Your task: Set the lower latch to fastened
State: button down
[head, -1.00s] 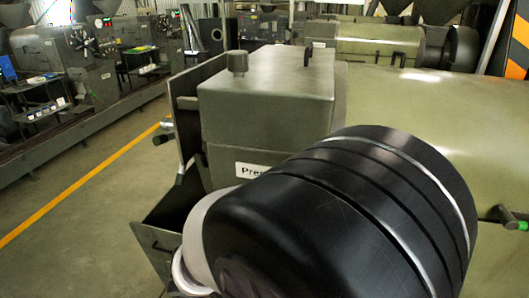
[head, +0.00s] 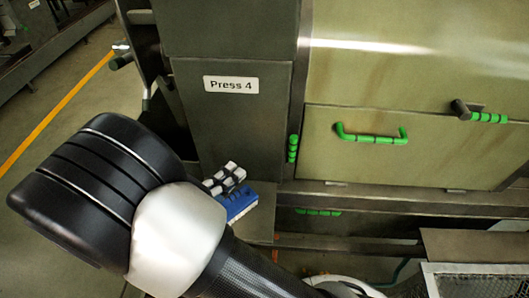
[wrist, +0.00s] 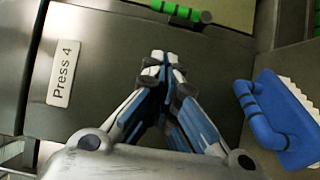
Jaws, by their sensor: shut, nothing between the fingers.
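A short green-gripped lever (head: 293,148) stands upright at the panel's right edge, left of the hatch. It also shows at the top of the wrist view (wrist: 180,11). A second green-gripped lever (head: 487,117) on a dark pivot lies nearly level at the hatch's upper right. I cannot tell for certain which is the lower latch. My gripper (wrist: 163,62) is shut and empty in front of the "Press 4" panel, its tips apart from the upright lever. In the head view its fingers (head: 224,179) show left of and below that lever.
The hatch (head: 330,170) carries a green bar handle (head: 372,135). Another green grip (head: 317,211) is below the ledge. A blue brush (wrist: 275,115) lies close right of my fingers in the wrist view. A mesh-topped tray (head: 475,280) is at lower right.

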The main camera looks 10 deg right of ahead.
aim_at(292, 146)
jog(key=x, duration=0.4)
jog(key=s+d+x, duration=0.1)
jog(key=x, duration=0.7)
jog(key=shift+s+d+b, duration=0.2)
jog(key=shift+s+b, duration=0.1)
jog(key=shift+b, duration=0.1)
jog(key=shift+d, duration=0.4)
